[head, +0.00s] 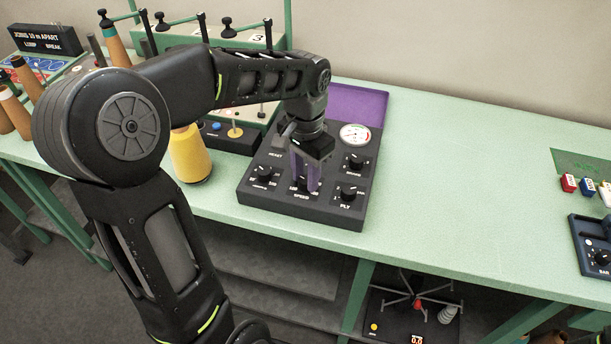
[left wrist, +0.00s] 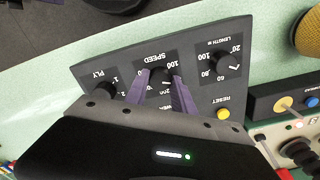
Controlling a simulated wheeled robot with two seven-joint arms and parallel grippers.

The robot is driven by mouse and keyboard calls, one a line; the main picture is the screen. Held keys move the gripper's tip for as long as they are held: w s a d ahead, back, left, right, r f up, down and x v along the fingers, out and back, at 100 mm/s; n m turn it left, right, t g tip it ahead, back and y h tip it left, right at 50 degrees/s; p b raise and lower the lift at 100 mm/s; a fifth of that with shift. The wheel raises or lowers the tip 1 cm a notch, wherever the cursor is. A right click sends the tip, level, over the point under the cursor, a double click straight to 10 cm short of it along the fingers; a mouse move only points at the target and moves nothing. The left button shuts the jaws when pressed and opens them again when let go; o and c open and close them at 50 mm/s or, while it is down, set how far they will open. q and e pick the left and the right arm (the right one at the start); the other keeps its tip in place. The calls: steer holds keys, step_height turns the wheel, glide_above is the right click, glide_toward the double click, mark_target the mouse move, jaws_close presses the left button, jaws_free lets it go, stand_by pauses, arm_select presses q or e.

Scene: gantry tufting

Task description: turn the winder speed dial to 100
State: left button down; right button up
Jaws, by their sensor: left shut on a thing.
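The winder control panel (head: 290,212) is a dark box on the green bench, with several black dials and a round gauge (head: 355,135). The speed dial (left wrist: 158,74) is at the panel's front middle, above the SPEED label in the head view. My left gripper (head: 306,188) points down at it, its purple fingers shut on the dial. In the left wrist view the fingers (left wrist: 161,88) straddle the dial and hide part of its scale; its pointer cannot be read. My right gripper is in neither view.
The PLY dial (head: 348,193) and length dial (head: 265,174) flank the speed dial closely. A yellow yarn cone (head: 189,155) stands left of the panel. A purple tray (head: 358,102) lies behind it. The bench to the right (head: 460,180) is clear.

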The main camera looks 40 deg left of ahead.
mark_target(305, 179)
arm_select(q)
steer(key=n, duration=0.5)
steer(key=shift+n+b, duration=0.3)
steer(key=shift+b, duration=0.1)
steer(key=n, duration=0.4)
steer(key=shift+n, duration=0.3)
steer(key=c, duration=1.1)
jaws_free()
steer(key=shift+b, duration=0.3)
steer(key=shift+o, duration=0.2)
step_height(305, 179, up, 8)
steer(key=shift+f, duration=0.1)
